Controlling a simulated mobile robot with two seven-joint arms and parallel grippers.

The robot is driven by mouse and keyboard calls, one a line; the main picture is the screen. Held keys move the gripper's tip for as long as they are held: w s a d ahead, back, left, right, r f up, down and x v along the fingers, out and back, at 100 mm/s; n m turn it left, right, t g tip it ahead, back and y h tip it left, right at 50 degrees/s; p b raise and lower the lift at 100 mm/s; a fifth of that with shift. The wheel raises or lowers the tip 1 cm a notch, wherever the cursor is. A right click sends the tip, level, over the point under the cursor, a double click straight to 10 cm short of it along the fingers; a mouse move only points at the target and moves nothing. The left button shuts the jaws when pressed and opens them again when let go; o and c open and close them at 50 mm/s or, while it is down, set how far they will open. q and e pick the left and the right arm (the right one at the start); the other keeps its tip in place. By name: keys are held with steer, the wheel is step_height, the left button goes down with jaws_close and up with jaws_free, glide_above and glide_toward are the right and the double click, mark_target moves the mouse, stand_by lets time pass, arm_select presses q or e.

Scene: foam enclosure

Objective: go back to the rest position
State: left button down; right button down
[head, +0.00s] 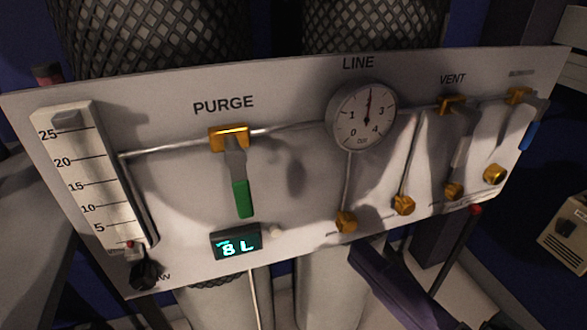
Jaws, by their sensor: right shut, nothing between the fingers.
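My right gripper (366,265) appears as a dark shape at the lower edge of the panel, right of centre. It is shut and empty, apart from the handles. My left gripper is not in view. The white valve panel (300,95) fills the middle of the view. Its PURGE valve (229,138) has a green handle (242,199) hanging down. The VENT valve (452,104) has a lever pointing down. The round LINE gauge (362,118) has its needle pointing nearly straight up.
A flow tube (88,170) with a black knob (145,272) is at the panel's left. A small display (236,242) sits below PURGE. Brass fittings (403,205) and a blue handle (530,135) stick out at right. Mesh-covered cylinders (150,35) stand behind.

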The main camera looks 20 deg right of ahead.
stand_by(0.4)
steer(key=s+a+r+n+g+p, duration=0.1)
steer(key=a+r+n+g+p, duration=0.1)
steer(key=r+n+g+p, duration=0.35)
steer(key=a+r+n+g+p, duration=0.25)
steer(key=r+n+p, duration=0.4)
steer(key=p, duration=0.35)
steer(key=s+d+r+n+g+h+p, duration=0.5)
steer(key=s+d+r+p, duration=0.4)
steer(key=r+p, duration=0.35)
step_height(320, 180, up, 36)
steer(key=p, duration=3.7)
steer(key=shift+s+d+f+g, duration=0.15)
steer(key=shift+d+g, duration=0.2)
steer(key=shift+g, duration=0.05)
